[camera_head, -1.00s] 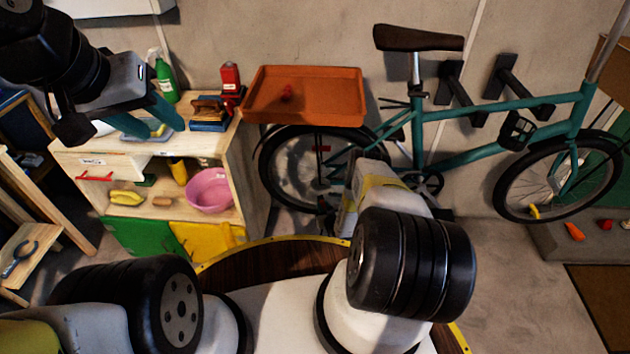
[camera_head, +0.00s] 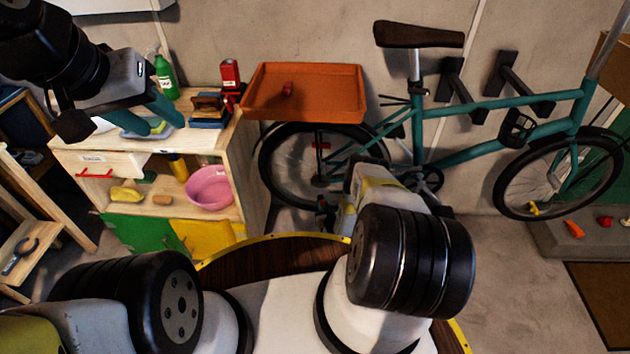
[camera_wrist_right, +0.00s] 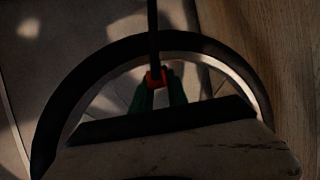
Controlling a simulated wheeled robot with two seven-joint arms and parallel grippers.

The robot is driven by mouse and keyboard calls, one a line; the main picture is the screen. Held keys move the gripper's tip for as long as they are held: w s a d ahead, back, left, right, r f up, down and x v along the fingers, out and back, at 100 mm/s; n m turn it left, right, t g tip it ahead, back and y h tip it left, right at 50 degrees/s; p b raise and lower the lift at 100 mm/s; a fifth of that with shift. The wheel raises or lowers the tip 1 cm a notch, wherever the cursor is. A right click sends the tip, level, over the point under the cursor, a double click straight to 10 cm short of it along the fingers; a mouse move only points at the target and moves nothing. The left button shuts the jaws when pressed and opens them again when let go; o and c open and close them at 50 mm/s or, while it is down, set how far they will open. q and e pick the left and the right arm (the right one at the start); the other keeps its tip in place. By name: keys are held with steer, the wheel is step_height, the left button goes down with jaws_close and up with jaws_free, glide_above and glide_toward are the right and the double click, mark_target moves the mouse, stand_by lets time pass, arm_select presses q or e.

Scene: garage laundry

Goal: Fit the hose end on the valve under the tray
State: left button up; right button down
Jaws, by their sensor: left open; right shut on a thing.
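The orange tray (camera_head: 345,112) stands out beside the wooden cabinet, above the bicycle's rear wheel, with a small red piece (camera_head: 288,88) in it. A small red part (camera_head: 321,146) shows below the tray against the wheel; I cannot tell whether it is the valve. My right gripper (camera_wrist_right: 157,86) is shut on the red hose end (camera_wrist_right: 156,78) in the right wrist view. The dark hose (camera_wrist_right: 153,35) runs straight up from it. In the head view my right arm mostly hides that gripper. My left gripper (camera_head: 138,122) is open above the cabinet top, apart from the tray.
The teal bicycle (camera_head: 465,150) stands along the wall, its rear wheel (camera_head: 268,165) close below the tray. The cabinet (camera_head: 255,175) holds a pink bowl (camera_head: 210,188), a sponge and other items. A green bottle (camera_head: 165,78) and red can (camera_head: 230,74) stand on top.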

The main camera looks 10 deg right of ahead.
steer(key=c, duration=1.2)
jaws_free()
steer(key=shift+s, duration=0.15)
